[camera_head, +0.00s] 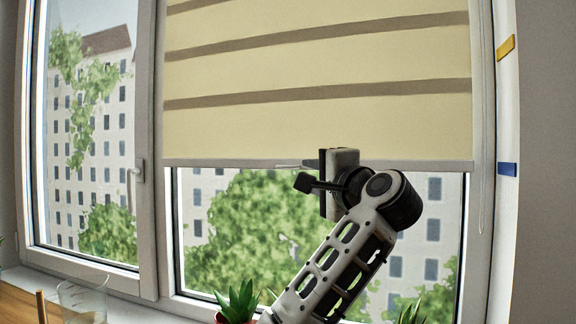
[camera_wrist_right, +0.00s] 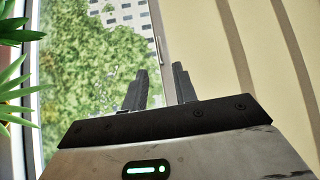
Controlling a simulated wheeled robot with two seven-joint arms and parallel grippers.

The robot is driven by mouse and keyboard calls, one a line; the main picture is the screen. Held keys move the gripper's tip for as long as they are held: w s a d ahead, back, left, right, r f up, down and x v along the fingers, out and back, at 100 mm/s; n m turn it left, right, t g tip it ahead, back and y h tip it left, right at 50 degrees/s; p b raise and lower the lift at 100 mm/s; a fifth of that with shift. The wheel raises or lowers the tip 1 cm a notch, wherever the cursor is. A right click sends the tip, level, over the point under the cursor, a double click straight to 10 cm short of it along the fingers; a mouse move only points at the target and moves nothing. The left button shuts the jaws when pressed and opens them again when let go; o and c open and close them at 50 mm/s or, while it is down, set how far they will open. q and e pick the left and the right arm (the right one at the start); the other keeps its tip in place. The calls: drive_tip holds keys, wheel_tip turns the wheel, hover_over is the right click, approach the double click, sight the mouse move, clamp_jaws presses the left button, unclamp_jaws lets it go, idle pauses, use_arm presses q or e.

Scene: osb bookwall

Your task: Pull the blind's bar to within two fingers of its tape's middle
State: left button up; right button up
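The cream blind (camera_head: 320,65) with brown stripes hangs over the right window pane. Its pale bottom bar (camera_head: 230,163) is roughly level with the blue tape (camera_head: 507,169) on the right frame, well below the yellow tape (camera_head: 505,47). A small tab (camera_head: 288,166) shows at the bar's middle. My right gripper (camera_head: 308,173) is at the bar just right of the tab, one finger higher than the other. My left gripper is out of view.
A window handle (camera_head: 138,171) is on the left frame. A green plant (camera_head: 238,301) and a glass (camera_head: 83,299) stand low in front of the window; another plant (camera_head: 410,311) is at lower right. A thin cord (camera_head: 482,200) hangs at the right.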

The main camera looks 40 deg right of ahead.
sight(287, 167)
drive_tip(key=p+x, duration=0.2)
drive_tip(key=x, duration=0.8)
drive_tip(key=shift+w, duration=0.15)
clamp_jaws()
